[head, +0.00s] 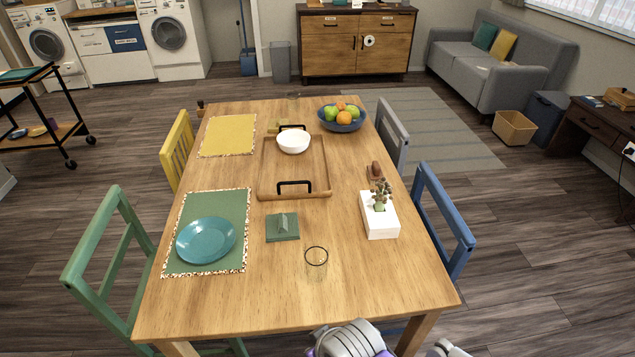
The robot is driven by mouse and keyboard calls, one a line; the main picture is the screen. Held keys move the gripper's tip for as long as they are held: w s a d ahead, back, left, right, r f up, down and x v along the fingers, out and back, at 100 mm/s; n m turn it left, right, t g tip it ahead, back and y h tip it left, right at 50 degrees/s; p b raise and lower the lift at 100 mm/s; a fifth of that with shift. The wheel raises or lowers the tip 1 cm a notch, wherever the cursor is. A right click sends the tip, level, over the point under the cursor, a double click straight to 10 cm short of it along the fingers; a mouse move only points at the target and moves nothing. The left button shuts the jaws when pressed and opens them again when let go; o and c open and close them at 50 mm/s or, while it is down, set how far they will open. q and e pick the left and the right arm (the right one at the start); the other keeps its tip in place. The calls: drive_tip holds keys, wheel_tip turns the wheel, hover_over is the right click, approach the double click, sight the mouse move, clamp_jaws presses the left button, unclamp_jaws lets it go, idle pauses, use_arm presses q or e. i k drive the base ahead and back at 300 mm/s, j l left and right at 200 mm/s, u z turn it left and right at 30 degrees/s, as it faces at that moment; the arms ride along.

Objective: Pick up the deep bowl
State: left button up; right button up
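A white, round, fairly deep bowl (294,142) stands upright on the far part of a wooden tray (275,170) with black handles. It looks empty. A wider dark blue bowl (328,124) holding several fruits stands on the table to the right of and beyond the tray. Neither of my grippers is in view.
The wooden table (380,290) also carries a teal plate (206,240) on a green mat, a yellow mat (229,134), a clear glass (316,262), a green napkin holder (283,227) and a white planter (379,216). Chairs stand along both sides. The table's near right part is clear.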

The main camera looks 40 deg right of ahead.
sight(291, 142)
drive_tip(key=z, duration=1.05)
